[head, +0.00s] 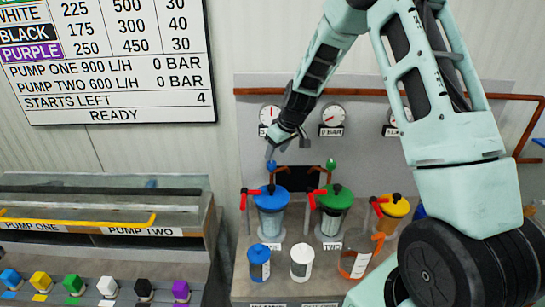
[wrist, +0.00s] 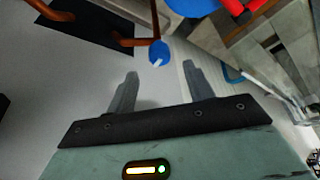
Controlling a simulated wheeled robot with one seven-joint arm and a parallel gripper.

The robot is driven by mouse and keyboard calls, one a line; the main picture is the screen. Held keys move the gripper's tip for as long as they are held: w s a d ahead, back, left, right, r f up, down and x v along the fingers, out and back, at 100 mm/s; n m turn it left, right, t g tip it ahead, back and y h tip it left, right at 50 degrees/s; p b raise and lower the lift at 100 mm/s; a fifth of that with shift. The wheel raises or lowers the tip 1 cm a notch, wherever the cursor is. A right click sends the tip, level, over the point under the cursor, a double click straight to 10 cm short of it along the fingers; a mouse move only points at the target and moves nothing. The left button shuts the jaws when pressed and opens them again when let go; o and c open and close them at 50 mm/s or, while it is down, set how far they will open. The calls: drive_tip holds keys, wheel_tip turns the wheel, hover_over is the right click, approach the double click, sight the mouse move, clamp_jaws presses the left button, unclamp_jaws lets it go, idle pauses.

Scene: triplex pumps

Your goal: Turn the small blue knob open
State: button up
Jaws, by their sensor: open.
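The small blue knob (head: 271,165) sits on the copper pipe above the blue-lidded canister (head: 271,205) in the head view. In the wrist view the small blue knob (wrist: 159,53) shows a white mark and hangs at the end of a copper pipe. My gripper (head: 286,147) is just above and beside the knob in the head view. In the wrist view my gripper (wrist: 160,70) is open and empty, with the knob just beyond the gap between its fingertips. I cannot tell the exact depth between them.
A green knob (head: 330,164) is to the right, above a green-lidded canister (head: 335,207). Red-handled valves stand beside the canisters. Gauges (head: 333,115) line the back panel. A white cup (head: 302,262) and a blue cup (head: 259,263) stand in front. A control console (head: 100,245) is at left.

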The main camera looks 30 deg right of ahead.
sight(272, 162)
drive_tip(key=shift+p+x, duration=0.6)
drive_tip(key=shift+x, duration=2.05)
drive_tip(key=c, duration=1)
